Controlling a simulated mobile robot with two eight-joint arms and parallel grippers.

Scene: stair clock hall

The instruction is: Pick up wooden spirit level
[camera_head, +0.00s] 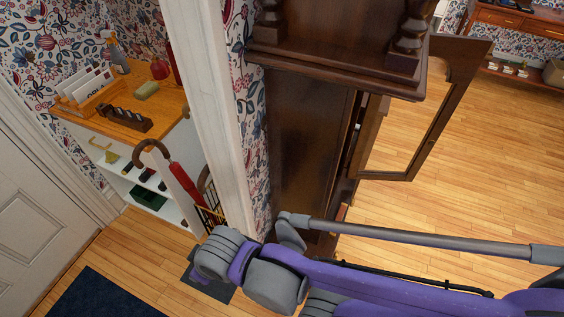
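A dark brown wooden bar (125,119) with rounded cut-outs lies on the orange wooden top of the white shelf unit at the left. It may be the wooden spirit level, but I cannot make out a vial. Nothing is touching it from my side. My purple and grey arm crosses the lower right, well apart from the bar. Neither gripper's fingers can be made out.
The shelf top (62,112) also holds a letter rack (88,92), a green-yellow block (146,90) and a red bottle. A white door post (205,110) and tall dark clock (305,150) with an open glass door (420,130) stand between shelf and room.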

